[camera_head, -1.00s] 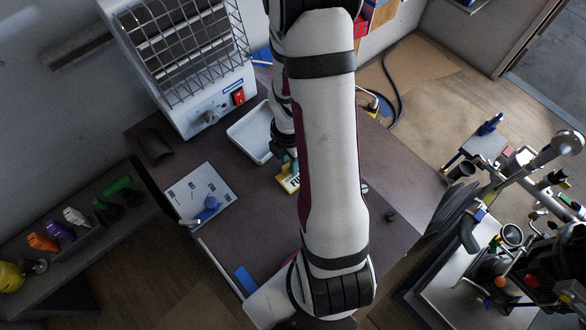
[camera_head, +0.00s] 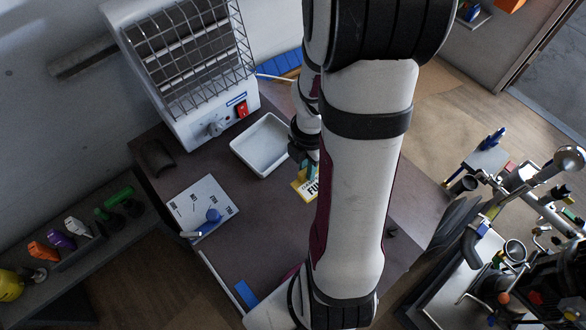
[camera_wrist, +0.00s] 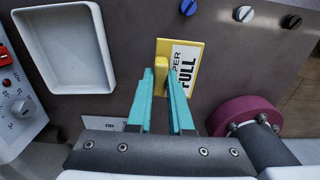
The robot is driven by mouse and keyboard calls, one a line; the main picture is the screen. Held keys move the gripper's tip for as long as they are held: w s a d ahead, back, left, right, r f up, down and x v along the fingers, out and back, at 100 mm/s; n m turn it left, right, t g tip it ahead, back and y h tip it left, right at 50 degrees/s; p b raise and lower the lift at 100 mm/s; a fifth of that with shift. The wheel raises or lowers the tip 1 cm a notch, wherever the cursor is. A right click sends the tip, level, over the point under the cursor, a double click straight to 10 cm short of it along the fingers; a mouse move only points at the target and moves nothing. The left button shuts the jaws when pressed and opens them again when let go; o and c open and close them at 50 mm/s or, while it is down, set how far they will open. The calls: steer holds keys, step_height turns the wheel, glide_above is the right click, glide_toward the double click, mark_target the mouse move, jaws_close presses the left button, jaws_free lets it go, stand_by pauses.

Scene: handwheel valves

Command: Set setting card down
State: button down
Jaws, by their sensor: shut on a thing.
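The setting card (camera_head: 306,188) is yellow and white with black lettering; "FULL" reads clearly in the wrist view (camera_wrist: 185,62). In the head view it is partly hidden behind my arm, over the dark bench beside the white tray. My gripper (camera_wrist: 161,78) has teal fingers and is shut on the card's raised yellow tab. In the head view my gripper (camera_head: 304,170) is mostly covered by the arm. The card looks close to the bench top, but I cannot tell whether it touches.
An empty white tray (camera_head: 262,145) lies left of the card. A heater (camera_head: 190,70) with a red switch stands behind. A white plate (camera_head: 200,210) with a blue handle lies at the bench's left. Several small knobs (camera_wrist: 243,14) show in the wrist view. Bare bench surrounds the card.

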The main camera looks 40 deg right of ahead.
steer(key=s+d+r, duration=0.4)
steer(key=s+r, duration=0.1)
steer(key=s, duration=0.2)
steer(key=n, duration=0.1)
glide_above(261, 141)
step_height(261, 141, down, 6)
steer(key=shift+s+d+r, duration=0.1)
steer(key=shift+s, duration=0.05)
steer(key=shift+w+f, duration=0.2)
steer(key=shift+f, duration=2)
steer(key=shift+f, duration=0.1)
steer(key=c, duration=0.8)
jaws_free()
